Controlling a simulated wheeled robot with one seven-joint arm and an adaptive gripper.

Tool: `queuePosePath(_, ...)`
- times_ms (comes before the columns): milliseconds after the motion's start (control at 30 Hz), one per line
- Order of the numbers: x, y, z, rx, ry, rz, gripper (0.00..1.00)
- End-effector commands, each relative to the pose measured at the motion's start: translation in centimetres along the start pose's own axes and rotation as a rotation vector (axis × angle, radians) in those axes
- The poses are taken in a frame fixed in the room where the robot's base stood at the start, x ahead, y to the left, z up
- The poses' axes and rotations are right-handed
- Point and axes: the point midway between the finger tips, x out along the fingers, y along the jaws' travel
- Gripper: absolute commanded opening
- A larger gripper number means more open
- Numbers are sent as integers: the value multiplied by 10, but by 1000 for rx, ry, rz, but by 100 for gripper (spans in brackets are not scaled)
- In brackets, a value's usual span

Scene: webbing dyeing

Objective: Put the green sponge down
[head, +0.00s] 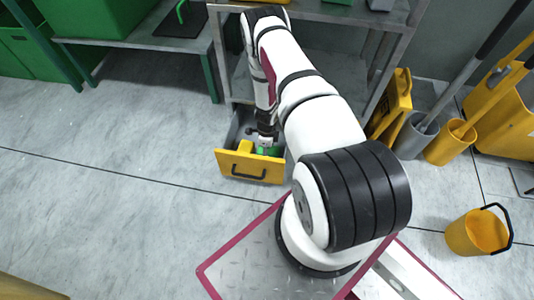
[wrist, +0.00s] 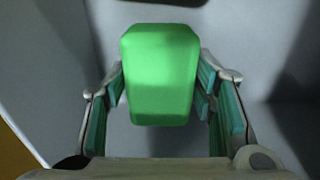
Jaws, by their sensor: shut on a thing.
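The green sponge (wrist: 160,75) is a bright block between the two fingers of my gripper (wrist: 161,88) in the wrist view. The fingers are shut on its sides. In the head view my gripper (head: 267,144) points down into an open drawer with a yellow front (head: 245,168). A bit of the green sponge (head: 271,151) shows just behind that front. In the wrist view grey drawer walls and floor surround the sponge. I cannot tell whether the sponge touches the drawer floor.
The drawer sticks out from under a grey metal workbench (head: 222,60). A yellow caution sign (head: 392,105) stands to its right, near mop buckets (head: 449,143). A yellow pail (head: 477,233) stands at the lower right. The floor at left is clear.

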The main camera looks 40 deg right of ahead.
Motion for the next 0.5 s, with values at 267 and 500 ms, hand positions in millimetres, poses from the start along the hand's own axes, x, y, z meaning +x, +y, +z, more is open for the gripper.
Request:
queuePosePath(267, 12, 0, 0, 0, 0, 0, 29)
queuePosePath(500, 16, 0, 0, -1, 0, 0, 55)
